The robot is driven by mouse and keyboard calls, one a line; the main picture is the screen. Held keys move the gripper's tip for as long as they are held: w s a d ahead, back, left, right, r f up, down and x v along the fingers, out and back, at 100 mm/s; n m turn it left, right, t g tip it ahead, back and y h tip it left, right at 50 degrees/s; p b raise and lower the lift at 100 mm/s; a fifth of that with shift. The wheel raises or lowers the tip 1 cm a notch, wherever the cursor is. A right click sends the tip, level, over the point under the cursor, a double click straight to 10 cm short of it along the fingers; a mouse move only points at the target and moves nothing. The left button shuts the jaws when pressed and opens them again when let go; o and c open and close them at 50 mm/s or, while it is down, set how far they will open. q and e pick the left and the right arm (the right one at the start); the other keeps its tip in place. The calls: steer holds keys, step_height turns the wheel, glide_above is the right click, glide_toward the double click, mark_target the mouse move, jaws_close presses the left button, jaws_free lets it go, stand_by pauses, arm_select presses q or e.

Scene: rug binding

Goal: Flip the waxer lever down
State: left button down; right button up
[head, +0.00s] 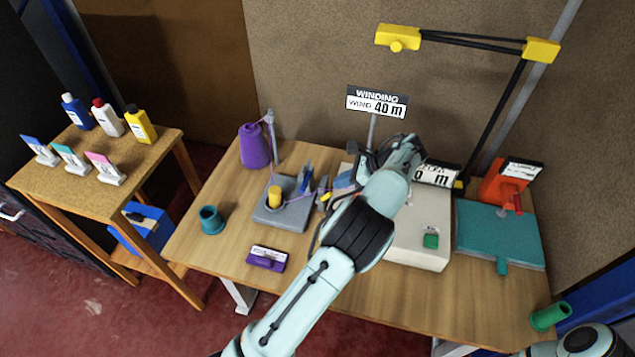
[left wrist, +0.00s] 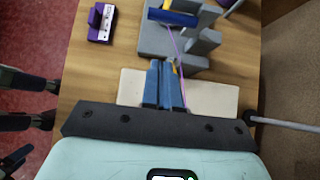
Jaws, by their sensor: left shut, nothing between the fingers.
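The waxer is a grey block (head: 272,216) on the wooden table, with a yellow wax cylinder (head: 274,196). A blue lever (head: 306,180) sticks up at its back right. In the left wrist view the waxer's grey base (left wrist: 152,42) is ahead of the fingers, and the blue lever (left wrist: 173,17) lies across the yellow part near the top edge. A purple yarn (left wrist: 175,43) runs past it. My left gripper (left wrist: 166,66) is shut and empty, its blue fingertips close to the waxer and apart from the lever. In the head view my arm hides most of this gripper. My right gripper is not in view.
A purple yarn cone (head: 254,146) stands behind the waxer, a teal cup (head: 211,220) to its left and a purple label block (head: 267,258) in front. A cream machine (head: 425,225) sits under my left arm.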

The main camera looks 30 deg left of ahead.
mark_target(303, 185)
arm_select(q)
steer(key=s+a+f, duration=0.1)
steer(key=a+f, duration=0.2)
steer(key=a, duration=0.4)
steer(key=shift+s+f, duration=0.15)
steer(key=shift+s, duration=0.2)
